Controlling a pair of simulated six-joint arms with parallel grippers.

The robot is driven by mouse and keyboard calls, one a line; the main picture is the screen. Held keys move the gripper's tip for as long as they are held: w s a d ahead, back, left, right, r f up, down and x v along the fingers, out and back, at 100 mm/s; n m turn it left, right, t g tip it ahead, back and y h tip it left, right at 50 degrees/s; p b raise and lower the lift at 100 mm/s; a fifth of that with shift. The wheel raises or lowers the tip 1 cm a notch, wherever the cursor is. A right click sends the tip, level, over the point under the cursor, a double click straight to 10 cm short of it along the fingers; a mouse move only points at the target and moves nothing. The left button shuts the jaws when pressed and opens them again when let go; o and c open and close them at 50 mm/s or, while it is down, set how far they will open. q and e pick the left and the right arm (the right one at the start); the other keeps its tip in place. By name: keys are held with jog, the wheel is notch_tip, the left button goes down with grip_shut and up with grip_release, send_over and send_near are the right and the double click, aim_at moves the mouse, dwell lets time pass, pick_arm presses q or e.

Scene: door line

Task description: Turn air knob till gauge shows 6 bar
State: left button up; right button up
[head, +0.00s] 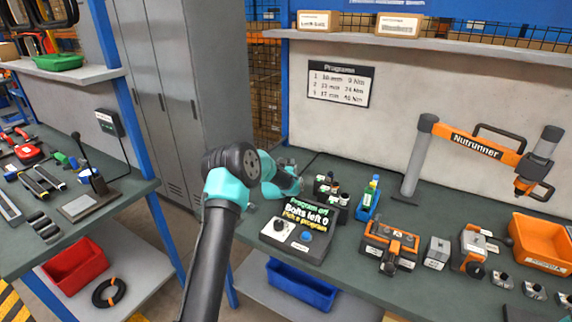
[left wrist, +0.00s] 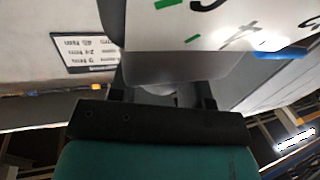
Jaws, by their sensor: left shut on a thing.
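In the left wrist view, the gauge (left wrist: 225,22) is a large pale face with green and black marks, cut off by the top edge. Its needle and full scale cannot be read. A grey rounded body, likely the air knob (left wrist: 160,70), sits below it. My left gripper (left wrist: 161,92) is shut on this body, one dark finger on each side. I cannot make out the gauge or knob there. My right gripper is not in view.
A control box (head: 292,238) with a lit display stands in front of the wrist. Dark fittings (head: 330,192) and a blue bottle holder (head: 368,202) stand just right of it. An orange nutrunner arm (head: 470,146) stands further right. A grey locker (head: 165,90) is behind.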

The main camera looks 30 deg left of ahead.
pick_arm(q)
jog(key=o, duration=0.9)
jog(key=shift+o, duration=0.2)
jog(key=shift+a+m+h, duration=0.1)
jog(key=shift+m+h, duration=0.4)
jog(key=shift+h, duration=0.3)
jog(key=shift+a+m+h, duration=0.15)
jog(key=shift+m+h, duration=1.65)
jog(key=shift+h, duration=1)
jog(key=shift+m+h, duration=0.7)
jog(key=shift+h, duration=0.4)
